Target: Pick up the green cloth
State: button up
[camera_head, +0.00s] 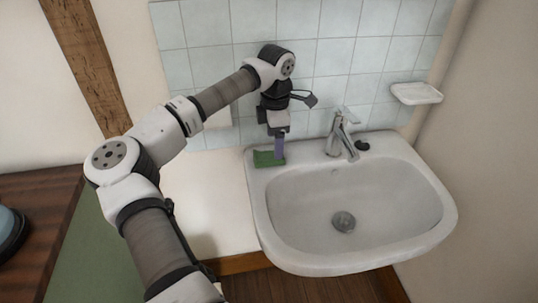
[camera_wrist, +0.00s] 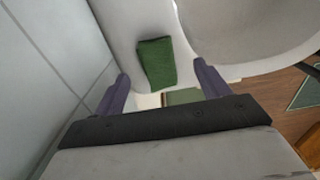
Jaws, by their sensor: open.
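The green cloth (camera_head: 268,159) lies folded flat on the back left corner of the white sink's rim. In the wrist view the cloth (camera_wrist: 156,63) lies ahead of my fingers, in line with the gap between them. My gripper (camera_head: 280,150) points down just above the cloth in the head view, and partly covers it. In the wrist view my gripper (camera_wrist: 160,88) has its two purple fingers spread wide, with nothing between them. I cannot tell the exact height of the fingertips over the cloth.
The white sink (camera_head: 262,215) has a chrome tap (camera_head: 342,135) to the right of my gripper and a small dark object (camera_head: 362,145) beside the tap. A tiled wall (camera_head: 215,45) stands close behind. A soap dish (camera_head: 416,94) is on the wall at right.

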aim_at(273, 153)
jog(key=shift+w+a+f+p, duration=0.15)
jog(key=shift+f+p, duration=0.3)
jog(key=shift+f, duration=0.85)
jog(key=shift+w+a+f+p, duration=0.1)
jog(key=shift+f+p, duration=0.35)
jog(key=shift+f, duration=0.85)
jog(key=shift+c, duration=0.2)
jog(key=c, duration=1)
jog(key=shift+r+b, duration=0.2)
jog(key=shift+b, duration=0.1)
jog(key=shift+s+d+r+b, duration=0.1)
jog(key=shift+s+r+b, duration=0.1)
jog(key=shift+b, duration=0.1)
notch_tip(273, 153, up, 6)
jog(key=shift+r+b, duration=0.25)
jog(key=shift+b, duration=0.65)
jog(key=s+d+b, duration=0.1)
jog(key=s, duration=0.5)
jog(key=s+d+b, duration=0.1)
jog(key=s+b, duration=0.1)
jog(key=s, duration=0.4)
jog(key=s+d+b, duration=0.1)
jog(key=s, duration=0.6)
jog(key=shift+s+d+f+b, duration=0.1)
jog(key=shift+d+b, duration=0.3)
